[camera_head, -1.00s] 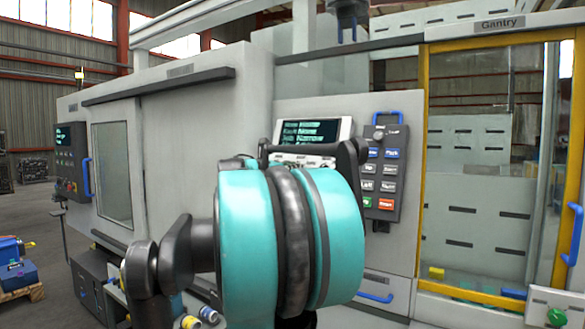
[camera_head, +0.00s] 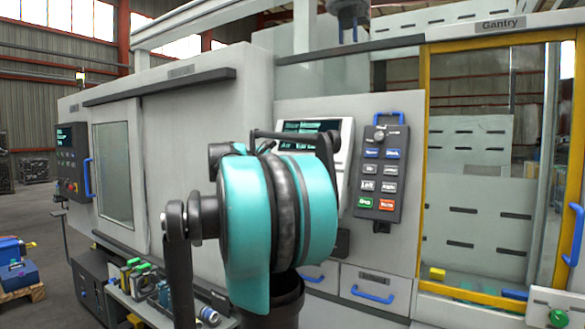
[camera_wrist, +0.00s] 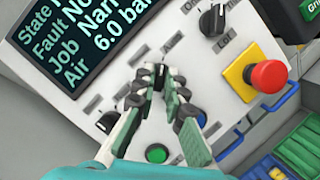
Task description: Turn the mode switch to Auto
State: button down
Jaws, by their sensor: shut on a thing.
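My gripper (camera_wrist: 160,82) is in the wrist view, its two fingers closed in from either side on a black knob (camera_wrist: 161,70) with a pale mark, on the light panel below the screen. In the head view my arm hides my gripper and the knobs.
A red emergency button (camera_wrist: 268,74) on a yellow base is right of my gripper. A green button (camera_wrist: 157,153) and a blue button (camera_wrist: 199,117) are close to the fingers. The screen (camera_wrist: 75,40) is at upper left. A keypad (camera_head: 380,172) hangs right of my arm.

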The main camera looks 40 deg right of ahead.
jog(key=shift+m, duration=0.6)
jog(key=c, duration=1.6)
grip_release()
jog(key=a, duration=0.4)
jog(key=a+r, duration=0.1)
jog(key=a, duration=0.3)
jog(key=s+a+r, duration=0.1)
jog(key=a, duration=0.2)
jog(key=shift+a, duration=0.4)
